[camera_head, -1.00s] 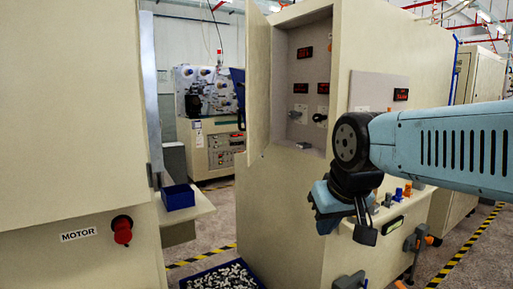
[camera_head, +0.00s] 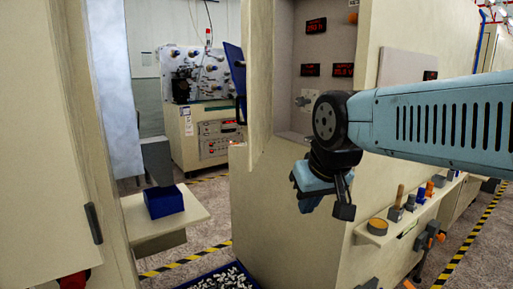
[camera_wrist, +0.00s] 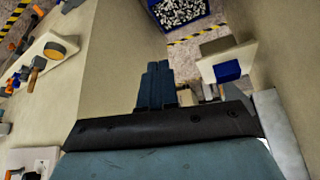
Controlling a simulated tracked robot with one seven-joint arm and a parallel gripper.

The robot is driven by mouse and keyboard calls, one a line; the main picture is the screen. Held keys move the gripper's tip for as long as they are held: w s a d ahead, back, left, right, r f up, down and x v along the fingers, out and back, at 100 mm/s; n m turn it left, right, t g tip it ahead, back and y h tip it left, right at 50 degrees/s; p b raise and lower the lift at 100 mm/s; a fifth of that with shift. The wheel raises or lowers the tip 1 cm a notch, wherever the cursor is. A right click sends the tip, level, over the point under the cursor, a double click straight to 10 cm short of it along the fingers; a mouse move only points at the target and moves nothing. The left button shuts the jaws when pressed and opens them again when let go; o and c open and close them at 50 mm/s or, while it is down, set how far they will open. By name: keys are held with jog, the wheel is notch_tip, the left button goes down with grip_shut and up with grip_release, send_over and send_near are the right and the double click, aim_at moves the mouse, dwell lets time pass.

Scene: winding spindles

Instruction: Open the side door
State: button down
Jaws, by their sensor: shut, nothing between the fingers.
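On the left of the head view is a large cream panel (camera_head: 40,150) with a small dark upright handle (camera_head: 94,223) near its right edge. It may be the side door; it looks closed. A narrow, hinged cream door (camera_head: 260,85) on the middle cabinet stands open beside a recess with red displays. My gripper (camera_head: 343,203) is in front of the middle cabinet, right of the handle and well apart from it. Its fingers (camera_wrist: 155,85) are together and empty in the wrist view. No contact with either door shows.
A blue bin (camera_head: 165,201) sits on a cream ledge (camera_head: 180,222) in the gap between cabinets. A blue tray of small parts (camera_head: 225,280) lies on the floor. A shelf with tools (camera_head: 400,220) juts out at right. A red knob (camera_head: 74,281) is at bottom left.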

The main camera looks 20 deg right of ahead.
jog(key=shift+w, duration=0.1)
jog(key=w+d+r+m+y, duration=0.2)
jog(key=w+d+r+y, duration=0.15)
jog(key=w, duration=0.45)
jog(key=w+d+r+m+g+y, duration=0.15)
jog(key=w+d, duration=0.25)
jog(key=w, duration=0.4)
jog(key=w+d+r+m+y, duration=0.2)
jog(key=w+d+r+y, duration=0.1)
jog(key=w, duration=0.5)
send_near(255, 155)
notch_tip(255, 155, down, 5)
jog(key=w+a, duration=0.1)
jog(key=a, duration=0.1)
jog(key=shift+w+a+r, duration=0.15)
jog(key=shift+w+a, duration=0.55)
jog(key=shift+a, duration=0.05)
jog(key=shift+t, duration=0.25)
